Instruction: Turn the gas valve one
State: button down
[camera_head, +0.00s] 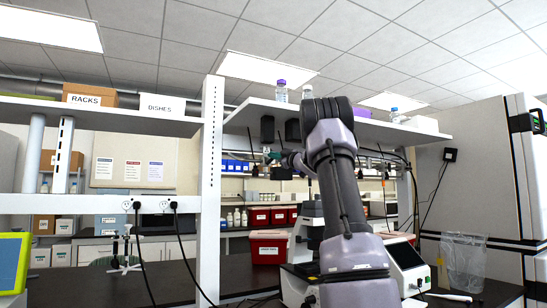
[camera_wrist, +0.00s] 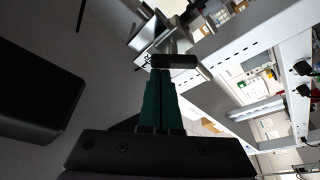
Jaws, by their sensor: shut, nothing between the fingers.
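My gripper (camera_wrist: 163,75) is shut and empty, its green fingers together in the wrist view. A short dark bar (camera_wrist: 174,61) lies across the fingertips there; it may be a valve handle, and I cannot tell whether the fingers touch it. In the head view my gripper (camera_head: 273,156) is small, under the shelf, partly hidden by my arm. A row of dark valve fittings and pipe (camera_head: 370,152) runs under that shelf, to the right of my arm. I cannot tell which one is gas valve one.
The overhead shelf (camera_head: 245,112) carries bottles above the fittings. A white upright post (camera_head: 210,185) stands left of my gripper. Red bins (camera_head: 260,217) and a red box (camera_head: 268,247) stand below. A large black shape (camera_wrist: 35,95) fills the wrist view's left side.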

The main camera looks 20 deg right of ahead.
jog(key=shift+d+f+m+t+h, duration=0.15)
jog(key=shift+m+h, duration=0.1)
jog(key=shift+m, duration=0.55)
jog(key=shift+d+r+m+t+h, duration=0.1)
jog(key=shift+m+t+h, duration=0.15)
jog(key=shift+m, duration=0.55)
jog(key=shift+d+f+m+t+h, duration=0.1)
jog(key=shift+m+h, duration=0.2)
jog(key=shift+m, duration=0.5)
jog(key=shift+d+f+m+t+h, duration=0.15)
jog(key=shift+m+h, duration=0.6)
jog(key=shift+m, duration=0.75)
jog(key=shift+d+m+t+h, duration=0.15)
jog(key=shift+m+h, duration=0.6)
jog(key=shift+m, duration=0.75)
dwell(2.6)
